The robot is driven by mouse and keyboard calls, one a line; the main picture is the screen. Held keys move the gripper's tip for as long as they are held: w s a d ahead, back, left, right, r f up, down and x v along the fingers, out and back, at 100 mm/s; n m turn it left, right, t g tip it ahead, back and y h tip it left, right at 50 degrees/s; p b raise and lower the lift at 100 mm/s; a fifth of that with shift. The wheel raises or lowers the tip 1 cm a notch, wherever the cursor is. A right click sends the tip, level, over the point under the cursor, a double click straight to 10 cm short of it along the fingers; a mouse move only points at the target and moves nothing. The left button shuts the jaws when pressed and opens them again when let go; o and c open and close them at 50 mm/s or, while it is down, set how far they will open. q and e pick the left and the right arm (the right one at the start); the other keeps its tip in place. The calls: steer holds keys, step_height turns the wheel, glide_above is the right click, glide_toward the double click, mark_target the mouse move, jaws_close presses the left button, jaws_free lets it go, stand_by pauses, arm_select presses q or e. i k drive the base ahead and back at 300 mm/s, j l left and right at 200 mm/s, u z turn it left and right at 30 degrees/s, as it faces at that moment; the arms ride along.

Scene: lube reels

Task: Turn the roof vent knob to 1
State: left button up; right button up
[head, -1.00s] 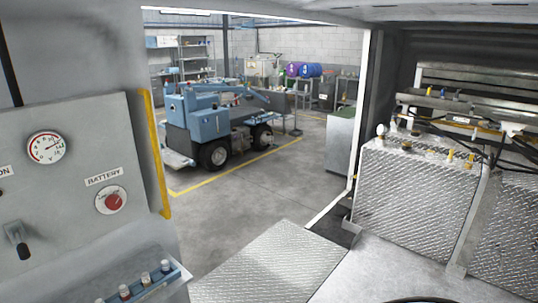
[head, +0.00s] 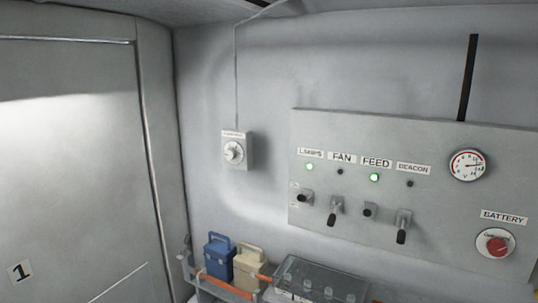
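A small pale box with a round knob (head: 234,152) is mounted on the back wall, left of the large switch panel, with a thin conduit running up from it to the ceiling. A small label sits above the knob, but its text and the knob's scale are too small to read. I cannot tell which number the knob points to. Neither of my grippers shows in the head view.
The grey panel (head: 437,226) carries LAMPS, FAN, FEED and BEACON switches, a gauge (head: 467,165) and a red BATTERY knob (head: 498,246). Blue (head: 219,257) and beige (head: 249,270) boxes stand below the knob. A door marked 1 (head: 75,190) is at left.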

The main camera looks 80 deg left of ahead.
mark_target(230, 154)
steer(key=u, duration=2.7)
